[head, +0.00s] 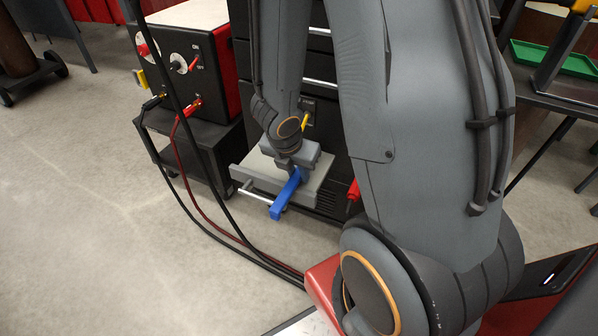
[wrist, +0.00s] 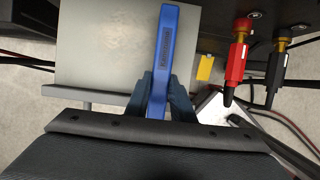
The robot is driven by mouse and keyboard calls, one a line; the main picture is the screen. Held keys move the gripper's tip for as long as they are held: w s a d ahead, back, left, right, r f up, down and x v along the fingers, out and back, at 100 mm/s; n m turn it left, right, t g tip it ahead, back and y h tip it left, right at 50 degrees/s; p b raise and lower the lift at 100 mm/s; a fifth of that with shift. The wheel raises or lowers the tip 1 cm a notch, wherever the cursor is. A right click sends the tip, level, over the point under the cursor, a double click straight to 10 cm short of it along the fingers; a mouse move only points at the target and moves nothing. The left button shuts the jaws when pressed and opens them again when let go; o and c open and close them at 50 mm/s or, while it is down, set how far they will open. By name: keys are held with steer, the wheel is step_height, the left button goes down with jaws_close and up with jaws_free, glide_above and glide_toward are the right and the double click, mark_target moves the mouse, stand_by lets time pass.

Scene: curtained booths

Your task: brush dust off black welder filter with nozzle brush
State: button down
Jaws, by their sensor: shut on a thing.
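A blue nozzle brush (wrist: 165,52) is held in my gripper (wrist: 166,88), which is shut on it. In the head view the brush (head: 283,196) points down and toward the camera below my gripper (head: 293,168). The slab (wrist: 97,50) lies behind the brush in the wrist view. I cannot tell whether they touch, or see dust. The brush's bristles are hidden.
A red-and-black machine (head: 190,55) stands on a low black stand (head: 200,140) at left, with cables trailing over the floor. Red (wrist: 236,62) and black (wrist: 275,68) plugs hang right of the slab. A green tray (head: 545,55) sits back right.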

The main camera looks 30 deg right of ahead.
steer(key=shift+w+a+r+p, duration=0.1)
steer(key=shift+w+a+p, duration=0.8)
steer(key=shift+w, duration=0.25)
steer(key=shift+w+a+r+p, duration=0.1)
steer(key=shift+w+a+p, duration=0.7)
steer(key=shift+w, duration=0.3)
steer(key=shift+w+a+f, duration=0.1)
steer(key=shift+w+a, duration=0.1)
steer(key=shift+w, duration=0.15)
steer(key=shift+p, duration=0.3)
steer(key=w+a+p, duration=0.2)
steer(key=w+p, duration=0.1)
steer(key=w+a+p, duration=0.1)
steer(key=p, duration=0.1)
steer(key=shift+w+a, duration=0.25)
steer(key=shift+w, duration=0.1)
steer(key=shift+w+a+f, duration=0.1)
steer(key=shift+w+a, duration=0.15)
steer(key=shift+w, duration=0.15)
steer(key=shift+p, duration=0.4)
step_height(320, 180, up, 5)
steer(key=p, duration=0.5)
